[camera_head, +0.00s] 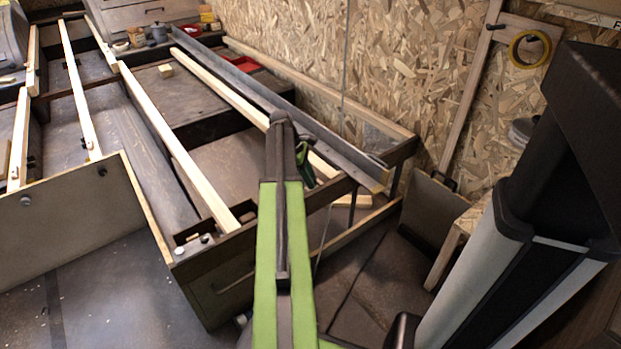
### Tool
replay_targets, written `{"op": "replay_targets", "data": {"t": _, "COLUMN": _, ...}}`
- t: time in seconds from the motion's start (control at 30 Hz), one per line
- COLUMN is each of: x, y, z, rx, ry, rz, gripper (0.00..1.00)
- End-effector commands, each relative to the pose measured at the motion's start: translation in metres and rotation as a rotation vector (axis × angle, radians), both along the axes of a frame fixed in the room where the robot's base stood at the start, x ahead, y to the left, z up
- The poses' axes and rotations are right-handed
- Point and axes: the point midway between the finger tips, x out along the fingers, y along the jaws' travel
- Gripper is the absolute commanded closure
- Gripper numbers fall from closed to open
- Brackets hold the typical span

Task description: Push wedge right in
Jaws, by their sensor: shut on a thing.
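My green and dark arm reaches up the middle of the picture over the near end of the long wooden frame (250,237). My gripper (305,165) shows only in part, as a dark green piece right of the arm's end. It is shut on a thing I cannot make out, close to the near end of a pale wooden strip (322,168). I cannot pick out the wedge for certain. A small pale wooden block (165,70) lies on the grey board further back. Another pale wood piece (352,201) shows low behind the frame's near edge.
A long dark rail (330,152) runs along the frame's right side, near the chipboard wall (400,80). More pale strips (180,150) lie at left. Small pots (158,32) and a red tray (245,64) stand at the back. Grey floor is open at lower left.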

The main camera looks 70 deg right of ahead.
Motion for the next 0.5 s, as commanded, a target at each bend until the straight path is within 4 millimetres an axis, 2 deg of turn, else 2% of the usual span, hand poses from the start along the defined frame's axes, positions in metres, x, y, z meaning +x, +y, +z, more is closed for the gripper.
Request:
{"op": "replay_targets", "data": {"t": 0.4, "x": 0.0041, "y": 0.0061, "z": -0.0002, "rx": 0.001, "ry": -0.001, "rz": 0.001, "gripper": 1.0}}
{"op": "replay_targets", "data": {"t": 0.43, "x": 0.0041, "y": 0.0061, "z": -0.0002, "rx": 0.001, "ry": -0.001, "rz": 0.001, "gripper": 0.66}}
{"op": "replay_targets", "data": {"t": 0.5, "x": 0.0039, "y": 0.006, "z": -0.0002, "rx": 0.001, "ry": -0.001, "rz": 0.001, "gripper": 0.57}}
